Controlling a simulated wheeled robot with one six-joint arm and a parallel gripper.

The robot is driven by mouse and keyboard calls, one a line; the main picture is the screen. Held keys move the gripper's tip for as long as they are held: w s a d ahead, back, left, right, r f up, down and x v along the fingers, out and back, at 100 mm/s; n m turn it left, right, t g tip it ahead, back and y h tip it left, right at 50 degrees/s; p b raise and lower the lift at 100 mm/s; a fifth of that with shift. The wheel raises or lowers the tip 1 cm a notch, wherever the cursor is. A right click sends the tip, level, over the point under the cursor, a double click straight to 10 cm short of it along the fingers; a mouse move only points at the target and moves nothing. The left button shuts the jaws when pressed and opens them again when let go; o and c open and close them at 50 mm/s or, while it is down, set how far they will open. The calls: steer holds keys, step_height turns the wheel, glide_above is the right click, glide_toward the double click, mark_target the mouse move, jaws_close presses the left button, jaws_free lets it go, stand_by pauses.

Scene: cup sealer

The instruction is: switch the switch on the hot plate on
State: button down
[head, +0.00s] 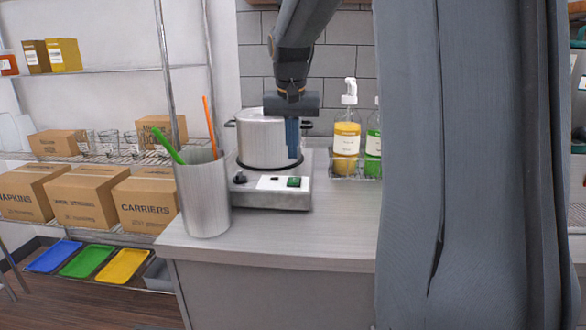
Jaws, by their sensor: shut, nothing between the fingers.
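The hot plate (272,200) stands on the counter, with a steel pot (258,140) on its burner. Its front panel has a dark knob at the left, a small white patch in the middle and a green switch (294,182) at the right. Whether the switch is on or off is too small to tell. My gripper (293,155) points down, shut and empty, in front of the pot's right side and a little above the switch in the picture. I cannot tell whether its tips touch anything.
A metal canister (203,200) with green and orange sticks stands left of the hot plate. Bottles with yellow (346,145) and green contents stand in a rack at the back right. The counter (310,235) is clear in front. A large grey column blocks the right side.

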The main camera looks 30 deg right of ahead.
mark_target(294, 181)
steer(key=shift+s+a+p+x, duration=0.15)
steer(key=shift+s+p+x, duration=0.05)
steer(key=shift+x, duration=0.85)
steer(key=shift+s+a+p+x, duration=0.1)
steer(key=shift+s+p+x, duration=0.1)
steer(key=shift+x, duration=0.85)
steer(key=shift+s+a+p+x, duration=0.15)
steer(key=shift+s+p+x, duration=0.05)
steer(key=shift+x, duration=0.8)
steer(key=shift+f, duration=0.25)
